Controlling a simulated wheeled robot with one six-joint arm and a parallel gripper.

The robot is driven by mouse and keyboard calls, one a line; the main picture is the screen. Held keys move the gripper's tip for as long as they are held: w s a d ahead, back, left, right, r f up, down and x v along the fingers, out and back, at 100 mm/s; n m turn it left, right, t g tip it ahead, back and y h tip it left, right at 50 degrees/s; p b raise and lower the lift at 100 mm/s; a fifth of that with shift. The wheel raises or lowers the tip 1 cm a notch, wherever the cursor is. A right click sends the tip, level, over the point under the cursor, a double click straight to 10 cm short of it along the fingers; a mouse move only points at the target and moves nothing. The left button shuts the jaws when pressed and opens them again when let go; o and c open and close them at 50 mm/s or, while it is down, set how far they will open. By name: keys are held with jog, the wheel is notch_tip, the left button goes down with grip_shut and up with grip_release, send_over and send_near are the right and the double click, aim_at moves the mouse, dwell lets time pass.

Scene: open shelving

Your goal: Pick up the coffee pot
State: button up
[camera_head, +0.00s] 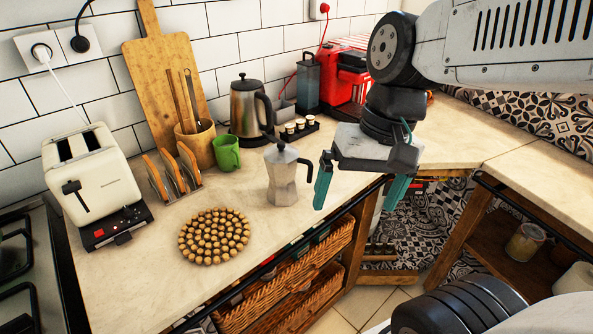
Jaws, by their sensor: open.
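The coffee pot (282,177) is a small silver, faceted moka pot with a black handle on its right side. It stands upright on the pale countertop, near the front edge. My gripper (358,191) has green fingers pointing down. It is open and empty, to the right of the pot and apart from it in the picture. One finger hangs just right of the pot's handle.
A steel kettle (246,108), a green mug (227,153) and a tray of small cups (296,128) stand behind the pot. A round beaded trivet (214,236) lies front left. A toaster (95,182) is at the left. Wicker baskets (290,287) sit below the counter.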

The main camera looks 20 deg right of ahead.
jog(key=w+a+f+m+y, duration=0.1)
jog(key=w+a+m+y, duration=0.1)
jog(key=w+m+y, duration=0.3)
jog(key=m+t+y, duration=0.5)
jog(key=m, duration=1)
send_near(296, 152)
jog(key=x, duration=0.4)
jog(key=shift+s+a+f, duration=0.1)
jog(key=shift+s+a, duration=0.2)
jog(key=shift+a, duration=0.1)
jog(key=shift+w+d+f, duration=0.1)
jog(key=shift+w+f, duration=0.05)
jog(key=shift+w, duration=0.15)
jog(key=shift+t, duration=0.3)
jog(key=x, duration=0.7)
jog(key=shift+w+f, duration=0.15)
jog(key=c, duration=1.8)
jog(key=shift+o, duration=0.2)
